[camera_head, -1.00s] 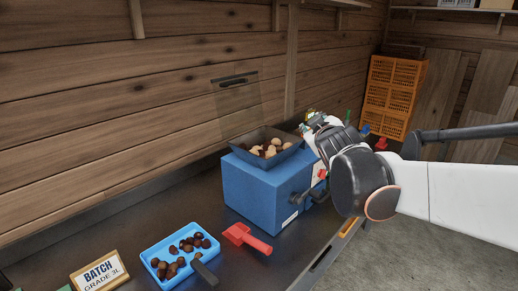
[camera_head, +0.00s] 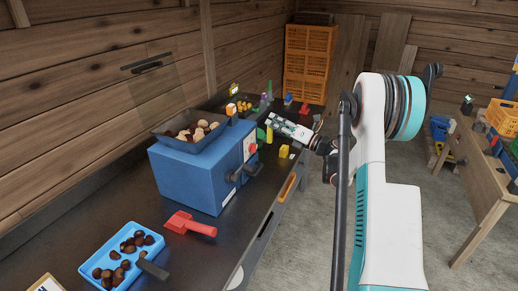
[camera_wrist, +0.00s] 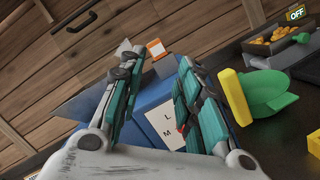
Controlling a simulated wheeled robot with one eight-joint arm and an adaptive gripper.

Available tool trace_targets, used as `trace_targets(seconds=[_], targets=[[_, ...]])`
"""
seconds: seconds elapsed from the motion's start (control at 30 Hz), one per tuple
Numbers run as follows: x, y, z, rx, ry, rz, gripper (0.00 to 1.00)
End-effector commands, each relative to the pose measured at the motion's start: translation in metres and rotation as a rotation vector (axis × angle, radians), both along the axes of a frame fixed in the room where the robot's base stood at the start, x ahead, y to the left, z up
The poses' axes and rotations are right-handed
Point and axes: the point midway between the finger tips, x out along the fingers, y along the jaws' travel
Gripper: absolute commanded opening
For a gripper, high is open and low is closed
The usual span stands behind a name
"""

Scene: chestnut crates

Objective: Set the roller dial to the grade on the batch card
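The blue roller machine (camera_head: 192,175) stands on the dark bench, with a hopper of chestnuts on top. Its right side carries a white plate (camera_head: 250,146) with a red part, likely the dial, and a dark crank (camera_head: 246,172) below. In the wrist view the white plate (camera_wrist: 165,126) shows the letters L and M; a finger hides the rest, so the setting is unreadable. My gripper (camera_wrist: 156,60) is open and empty, fingers apart, with the machine beyond them. The batch card (camera_head: 46,284) is mostly cut off at bottom left; earlier it read "BATCH GRADE 3L".
A blue tray (camera_head: 158,241) of chestnuts and a red scoop (camera_head: 190,224) lie in front of the machine. A yellow and green object (camera_wrist: 255,95) is close right of my fingers. Orange crates (camera_head: 307,62) stand behind. Another wooden bench (camera_head: 480,170) is at right.

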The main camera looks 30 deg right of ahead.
Motion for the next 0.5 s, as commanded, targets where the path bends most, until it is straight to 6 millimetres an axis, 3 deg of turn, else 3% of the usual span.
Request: trace_targets(seconds=[0.03,0.1,0.2,0.33,0.5], targets=[[-0.009,-0.011,-0.026,-0.059,0.002,0.024,0.32],[-0.022,-0.018,-0.058,-0.137,0.004,0.064,0.32],[-0.038,-0.024,-0.095,-0.218,0.012,0.114,0.32],[-0.053,-0.029,-0.123,-0.275,0.016,0.153,0.32],[-0.051,-0.024,-0.133,-0.295,0.018,0.169,0.32]])
